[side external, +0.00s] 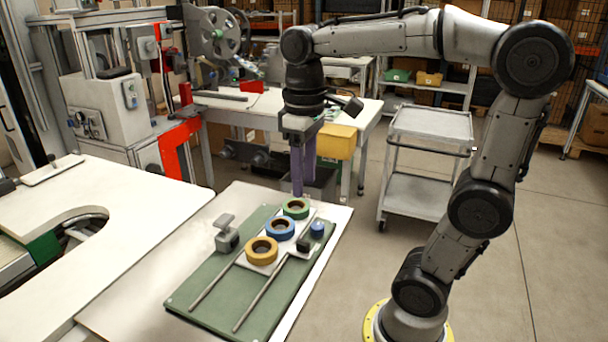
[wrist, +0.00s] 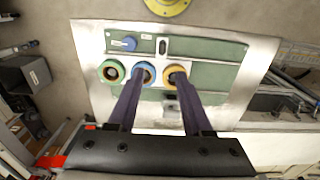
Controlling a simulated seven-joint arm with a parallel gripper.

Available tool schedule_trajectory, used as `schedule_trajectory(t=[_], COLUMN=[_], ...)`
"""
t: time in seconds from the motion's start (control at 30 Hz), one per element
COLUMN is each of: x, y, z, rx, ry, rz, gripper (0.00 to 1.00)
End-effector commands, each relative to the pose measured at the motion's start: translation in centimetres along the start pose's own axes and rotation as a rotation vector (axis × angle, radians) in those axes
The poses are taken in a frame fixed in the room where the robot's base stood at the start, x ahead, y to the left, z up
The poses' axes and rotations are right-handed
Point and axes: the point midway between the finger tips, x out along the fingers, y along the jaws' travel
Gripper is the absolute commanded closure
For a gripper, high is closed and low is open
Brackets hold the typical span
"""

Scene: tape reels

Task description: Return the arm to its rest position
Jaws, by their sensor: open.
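My gripper (side external: 303,172) hangs pointing down above the far end of the green board (side external: 215,285). In the wrist view my gripper (wrist: 160,82) shows two purple fingers spread apart with nothing between them. A green tape reel (side external: 296,208), a blue tape reel (side external: 280,228) and a yellow-orange tape reel (side external: 262,250) lie in a row on the board. In the wrist view the green reel (wrist: 111,72), blue reel (wrist: 144,73) and yellow-orange reel (wrist: 175,76) lie beyond the fingers, whose tips overlap the blue and yellow-orange ones in the picture.
A small blue cylinder (side external: 317,229) and a grey clamp-like fitting (side external: 227,234) are on the board. Two metal rods (side external: 272,295) run along it. A white worktop (side external: 90,205) is at left. A metal cart (side external: 430,130) stands behind at right, with bare floor around it.

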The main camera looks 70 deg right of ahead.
Motion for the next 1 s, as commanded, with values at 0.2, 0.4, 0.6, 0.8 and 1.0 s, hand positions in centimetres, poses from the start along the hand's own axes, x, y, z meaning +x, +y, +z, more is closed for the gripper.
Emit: schedule_trajectory(t=[0.2, 0.4, 0.6, 0.8, 1.0], x=[-0.7, -0.2, 3.3, 6.0, 5.8], y=[-0.5, -2.4, -3.6, -3.9, -3.9], z=[0.5, 4.8, 7.9, 7.9, 7.3], rx=[-0.018, -0.073, -0.078, -0.034, -0.015], ry=[0.029, 0.151, 0.352, 0.460, 0.490], rz=[0.004, 0.014, 0.010, -0.003, -0.007], gripper=[0.50, 0.50, 0.50, 0.50, 0.50])
